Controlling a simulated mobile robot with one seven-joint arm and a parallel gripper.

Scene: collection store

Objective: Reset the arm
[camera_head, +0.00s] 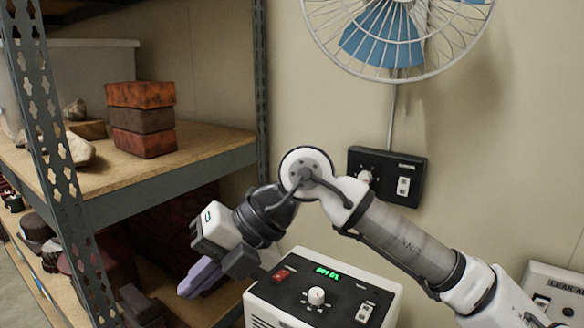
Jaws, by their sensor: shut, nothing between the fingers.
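My arm reaches in from the lower right and bends at a white and black joint in the middle of the head view. My gripper (192,286) hangs at the lower left of the arm, pointing down and left, between the shelf rack and the control box. Its purple-grey fingers look shut, with nothing seen between them. The gripper appears apart from the shelf boards, though its exact depth is hard to tell.
A metal shelf rack (150,192) at left bears stacked bricks (141,118) and pale stones (78,148). A control box (325,290) stands below my arm. A wall switch panel (388,176) and caged fan (397,30) are behind; another panel (556,290) is at right.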

